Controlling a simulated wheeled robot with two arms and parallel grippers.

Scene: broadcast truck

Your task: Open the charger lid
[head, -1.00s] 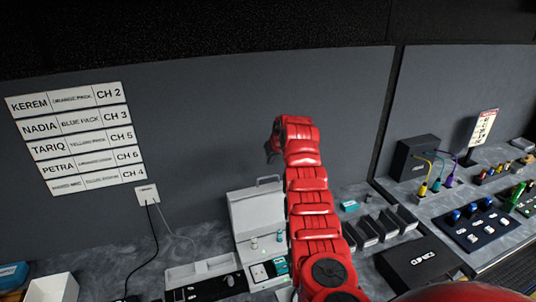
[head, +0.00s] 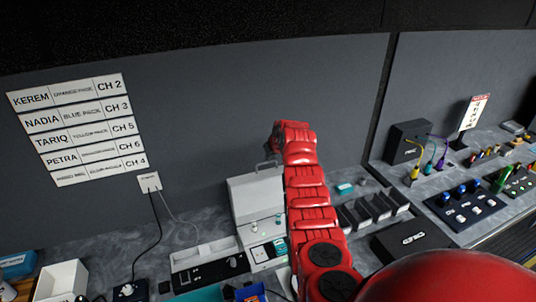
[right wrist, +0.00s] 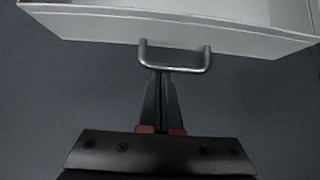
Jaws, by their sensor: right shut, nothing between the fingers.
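The charger (head: 262,250) is a pale box on the counter in the head view. Its lid (head: 256,196) stands raised, roughly upright, with a metal handle (head: 267,164) on its top edge. In the right wrist view the handle (right wrist: 176,68) sticks out from the pale lid edge (right wrist: 180,35). My right gripper (right wrist: 163,78) is shut and empty, its fingertips at the handle bar; I cannot tell whether they touch it. In the head view the right gripper (head: 271,142) is small and dark above the lid, partly hidden by my red arm. My left gripper is not in view.
A row of dark slots (head: 372,210) and a black box (head: 412,240) stand right of my arm. A pale tray (head: 205,254) and a white bin (head: 62,281) are at left. A wall plug (head: 149,182) has a hanging cable. The grey wall (head: 220,110) rises behind.

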